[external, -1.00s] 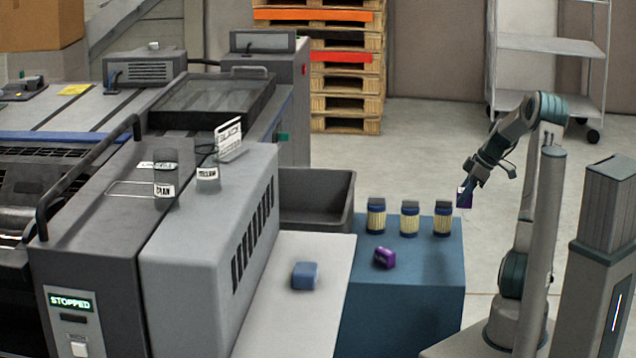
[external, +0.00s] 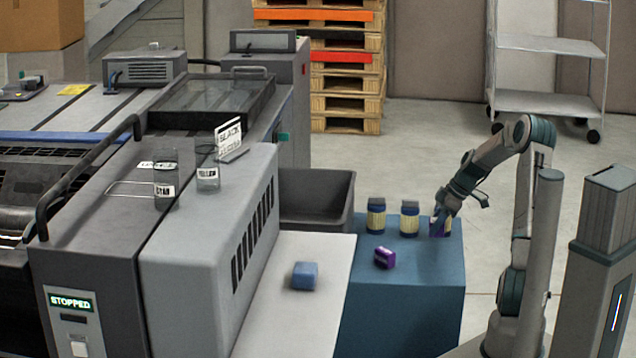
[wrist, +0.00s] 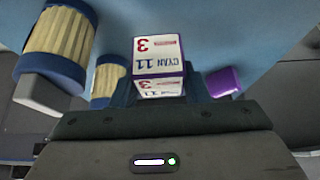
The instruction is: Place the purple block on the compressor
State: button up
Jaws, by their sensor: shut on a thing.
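My gripper (external: 440,222) is shut on a purple-sided block with a white label reading "CYAN 11" and "3" (wrist: 157,62). In the external view the held block shows as a purple patch at the fingertips, low over the back right of the blue stand, beside a ribbed canister. I cannot tell whether it touches the stand. Another purple block (external: 385,258) lies on the stand's top; a purple block also shows right of the gripper in the wrist view (wrist: 225,82). Nothing in view is marked as the compressor, so I cannot tell which thing it is.
A blue block (external: 305,275) lies on the pale surface (external: 290,325). A grey machine (external: 210,240) with label-bearing cups (external: 208,170) is left.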

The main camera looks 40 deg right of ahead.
jog(key=shift+f+b, duration=0.5)
jog(key=shift+f, duration=1.5)
jog(key=shift+f, duration=0.15)
jog(key=o, duration=1)
jog(key=shift+c, duration=0.2)
